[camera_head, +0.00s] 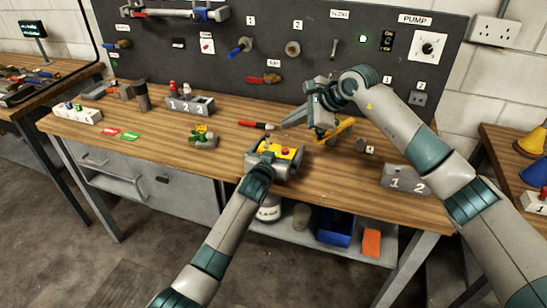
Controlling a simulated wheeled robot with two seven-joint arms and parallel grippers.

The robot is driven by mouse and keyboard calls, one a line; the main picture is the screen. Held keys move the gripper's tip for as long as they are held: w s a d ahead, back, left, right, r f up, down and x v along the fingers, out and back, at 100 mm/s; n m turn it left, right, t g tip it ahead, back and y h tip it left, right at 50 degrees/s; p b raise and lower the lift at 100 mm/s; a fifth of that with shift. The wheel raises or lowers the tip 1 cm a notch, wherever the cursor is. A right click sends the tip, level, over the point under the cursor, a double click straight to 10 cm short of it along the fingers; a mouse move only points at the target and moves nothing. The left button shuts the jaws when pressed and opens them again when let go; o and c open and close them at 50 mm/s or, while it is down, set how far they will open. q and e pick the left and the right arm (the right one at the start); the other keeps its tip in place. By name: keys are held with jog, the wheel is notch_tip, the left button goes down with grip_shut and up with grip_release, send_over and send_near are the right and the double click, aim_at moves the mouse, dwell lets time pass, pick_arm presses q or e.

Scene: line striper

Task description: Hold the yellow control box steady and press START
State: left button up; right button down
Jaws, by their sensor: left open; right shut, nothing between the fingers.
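The yellow control box (287,154) sits on the workbench near its front edge, with a grey body and a red button (285,151) on top. Its button labels are too small to read. My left gripper (268,158) is open at the near left side of the box and covers part of it. I cannot tell whether its fingers touch the box. My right gripper (318,130) is shut and empty, above the bench behind and to the right of the box. It is apart from the box.
An orange-handled tool (338,130) lies close to my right gripper, and a red-and-black screwdriver-like tool (256,125) lies behind the box. A green-and-yellow item (204,138) stands left. Numbered grey holders stand at left (190,107) and right (406,181). The pegboard (225,70) closes the back.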

pick_arm(q)
jog(key=v, duration=1.1)
jog(key=shift+s+a, duration=0.1)
jog(key=shift+s, duration=0.3)
